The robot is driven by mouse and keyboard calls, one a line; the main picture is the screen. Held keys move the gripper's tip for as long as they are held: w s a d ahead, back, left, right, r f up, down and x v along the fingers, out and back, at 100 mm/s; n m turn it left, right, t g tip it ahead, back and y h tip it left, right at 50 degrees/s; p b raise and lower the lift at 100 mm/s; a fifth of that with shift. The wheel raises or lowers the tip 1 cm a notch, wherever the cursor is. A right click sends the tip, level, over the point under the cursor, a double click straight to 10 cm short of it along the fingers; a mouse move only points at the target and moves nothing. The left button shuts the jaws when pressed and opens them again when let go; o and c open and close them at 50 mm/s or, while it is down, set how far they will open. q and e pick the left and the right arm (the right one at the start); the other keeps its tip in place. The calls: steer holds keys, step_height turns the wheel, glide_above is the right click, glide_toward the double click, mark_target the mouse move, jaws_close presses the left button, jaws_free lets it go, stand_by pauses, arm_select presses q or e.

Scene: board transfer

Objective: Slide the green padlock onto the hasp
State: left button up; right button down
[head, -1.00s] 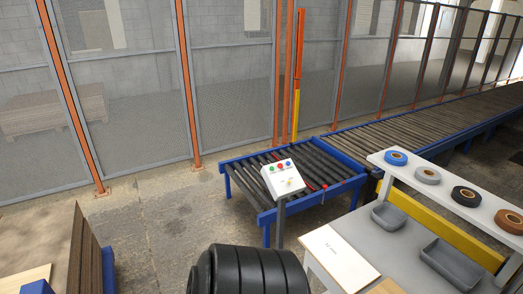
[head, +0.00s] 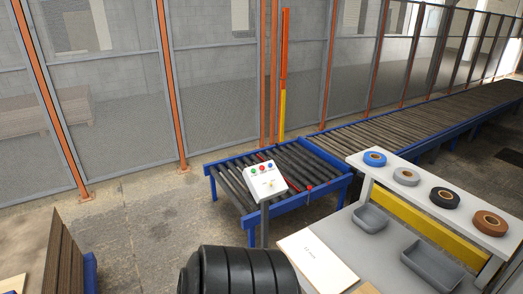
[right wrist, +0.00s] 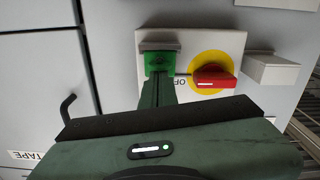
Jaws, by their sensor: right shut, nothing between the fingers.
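In the right wrist view the green padlock (right wrist: 158,64) sits at a grey hasp (right wrist: 160,46) on a light panel plate (right wrist: 205,42). Whether its shackle is through the hasp cannot be made out. My right gripper (right wrist: 158,82) is shut, its dark green fingers pointing at the padlock just below it, with nothing held between them. Whether the fingertips touch the padlock is unclear. My left gripper is in neither view. The padlock and hasp are not visible in the head view.
A red rotary switch (right wrist: 214,77) on a yellow disc is right of the padlock, with a white box (right wrist: 270,69) beyond it. A black hook (right wrist: 68,107) is at left. The head view shows a roller conveyor (head: 415,112), a button box (head: 265,181) and a workbench (head: 385,245).

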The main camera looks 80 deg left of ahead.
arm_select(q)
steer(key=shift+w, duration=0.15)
arm_select(e)
steer(key=shift+w+a, duration=0.2)
steer(key=shift+w, duration=0.35)
steer(key=shift+w, duration=0.1)
